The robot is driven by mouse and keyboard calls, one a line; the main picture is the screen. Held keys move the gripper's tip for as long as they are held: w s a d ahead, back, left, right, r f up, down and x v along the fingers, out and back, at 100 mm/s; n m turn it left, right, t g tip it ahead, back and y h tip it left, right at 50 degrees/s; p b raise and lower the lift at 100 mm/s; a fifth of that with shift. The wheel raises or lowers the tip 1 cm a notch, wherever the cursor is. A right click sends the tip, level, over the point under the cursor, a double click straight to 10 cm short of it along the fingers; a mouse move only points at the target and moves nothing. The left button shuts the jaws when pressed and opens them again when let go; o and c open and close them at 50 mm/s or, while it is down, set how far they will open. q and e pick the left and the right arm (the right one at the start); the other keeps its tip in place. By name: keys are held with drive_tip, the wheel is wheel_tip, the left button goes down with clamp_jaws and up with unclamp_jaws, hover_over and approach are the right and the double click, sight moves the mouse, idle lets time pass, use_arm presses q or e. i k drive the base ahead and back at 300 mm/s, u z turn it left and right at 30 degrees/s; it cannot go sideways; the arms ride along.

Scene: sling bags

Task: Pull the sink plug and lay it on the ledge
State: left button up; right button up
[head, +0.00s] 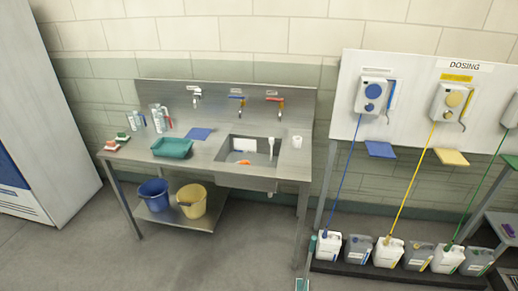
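The sink (262,172) is a square steel basin set in the right part of a steel counter (205,160). A small orange thing (244,162) lies low in the basin. It is too small to tell what it is, and I cannot make out a plug for certain. A white brush-like thing (271,146) stands at the basin's right side, and a white patch (243,145) shows on its back wall. The steel ledge right of the basin holds a small white cup or roll (297,142). Neither of my grippers is in view.
Taps (237,100) stick out from the backsplash. A teal tray (172,147), a blue cloth (199,133), bottles (158,118) and sponges (112,144) are on the counter's left. Buckets (153,193) stand below. A dosing board (415,105) with canisters (329,245) is right. The front floor is mostly clear.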

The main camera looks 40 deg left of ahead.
sight(294, 163)
drive_tip(key=u, duration=0.8)
drive_tip(key=i, duration=0.9)
drive_tip(key=u, duration=0.95)
